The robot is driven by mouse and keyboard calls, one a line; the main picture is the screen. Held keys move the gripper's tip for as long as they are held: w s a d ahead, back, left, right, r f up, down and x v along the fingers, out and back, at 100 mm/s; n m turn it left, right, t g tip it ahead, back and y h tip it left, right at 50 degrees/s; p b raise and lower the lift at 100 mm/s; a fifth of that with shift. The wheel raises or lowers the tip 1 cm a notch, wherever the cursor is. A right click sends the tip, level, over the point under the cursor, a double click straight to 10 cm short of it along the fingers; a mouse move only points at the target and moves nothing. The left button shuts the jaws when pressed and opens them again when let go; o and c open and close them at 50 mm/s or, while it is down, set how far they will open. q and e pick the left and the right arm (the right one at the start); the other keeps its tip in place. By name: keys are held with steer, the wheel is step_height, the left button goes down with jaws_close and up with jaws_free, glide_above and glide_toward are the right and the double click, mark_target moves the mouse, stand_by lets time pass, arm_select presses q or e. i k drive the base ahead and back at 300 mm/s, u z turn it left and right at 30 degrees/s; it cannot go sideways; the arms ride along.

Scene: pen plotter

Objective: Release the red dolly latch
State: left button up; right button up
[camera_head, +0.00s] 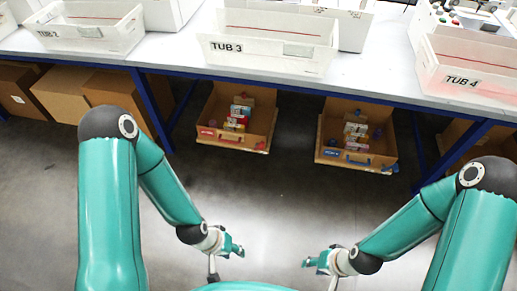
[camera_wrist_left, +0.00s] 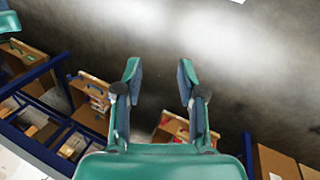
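The dolly with the red label (camera_head: 216,119) is an open tan box on a low base under the table, left of centre. A red bar (camera_head: 228,138) and a small red knob (camera_head: 260,146) show on its front; which one is the latch I cannot tell. What looks like the same dolly shows in the left wrist view (camera_wrist_left: 168,124), partly hidden behind my gripper. My left gripper (camera_head: 238,249) is in front of the table, well apart from the dolly. Its fingers are spread and empty in the left wrist view (camera_wrist_left: 158,84). My right gripper (camera_head: 306,262) is also away from the dollies; its opening is unclear.
A similar dolly with a blue label (camera_head: 370,160) stands to the right under the table. The table (camera_head: 180,52) carries TUB 2 (camera_head: 90,40), TUB 3 (camera_head: 265,54) and TUB 4 (camera_head: 470,80). Blue table legs (camera_head: 152,105) flank the dollies. The floor in front is clear.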

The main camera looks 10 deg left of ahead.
mark_target(260, 146)
steer(key=z, duration=0.25)
steer(key=i, duration=1.55)
steer(key=u, duration=0.25)
